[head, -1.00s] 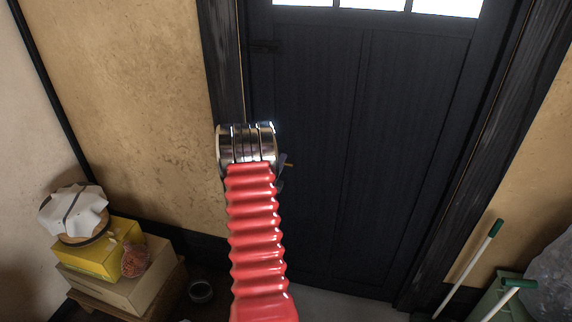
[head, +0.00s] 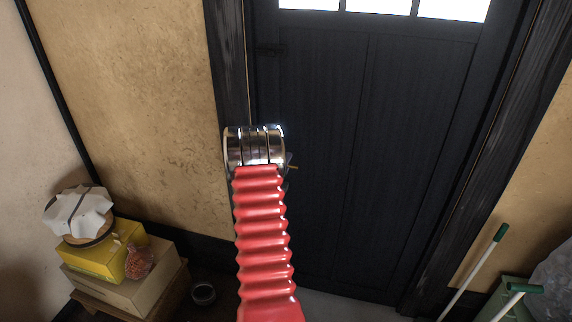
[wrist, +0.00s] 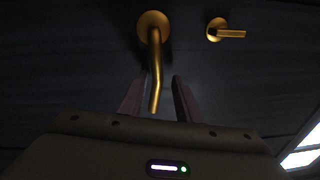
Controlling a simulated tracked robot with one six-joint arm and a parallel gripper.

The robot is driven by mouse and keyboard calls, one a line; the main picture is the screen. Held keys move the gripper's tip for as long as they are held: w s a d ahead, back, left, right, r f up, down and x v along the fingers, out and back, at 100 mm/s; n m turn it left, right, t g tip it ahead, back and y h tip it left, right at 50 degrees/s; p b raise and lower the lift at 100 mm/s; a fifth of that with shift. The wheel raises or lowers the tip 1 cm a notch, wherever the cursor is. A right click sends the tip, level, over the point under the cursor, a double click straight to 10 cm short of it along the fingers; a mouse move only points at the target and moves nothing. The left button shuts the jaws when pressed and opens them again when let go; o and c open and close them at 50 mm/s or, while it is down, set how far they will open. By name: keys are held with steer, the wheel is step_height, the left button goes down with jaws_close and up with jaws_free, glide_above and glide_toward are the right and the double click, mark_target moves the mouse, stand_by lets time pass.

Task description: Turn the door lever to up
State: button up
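The brass door lever (wrist: 155,65) shows in the wrist view, with a round base on the dark door (head: 365,150) and a bent handle running down the picture. My gripper (wrist: 159,98) is open, with one finger to each side of the handle's free end. I see a gap on both sides, and contact is not visible. In the head view my red-sleeved arm hides most of the gripper and the lever. A small brassy tip shows just right of my wrist there, and I cannot tell which fitting it belongs to.
A second, smaller brass fitting (wrist: 225,32) sits beside the lever. Boxes (head: 110,265) with a cloth-covered tub (head: 80,215) stand at left. Green-handled tools (head: 475,270) lean at right. The floor before the door is partly hidden.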

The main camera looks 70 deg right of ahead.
steer(key=shift+a+f, duration=0.1)
steer(key=shift+a, duration=0.05)
steer(key=s+a, duration=0.1)
steer(key=a, duration=1.2)
steer(key=shift+a+f, duration=0.2)
steer(key=shift+f, duration=0.15)
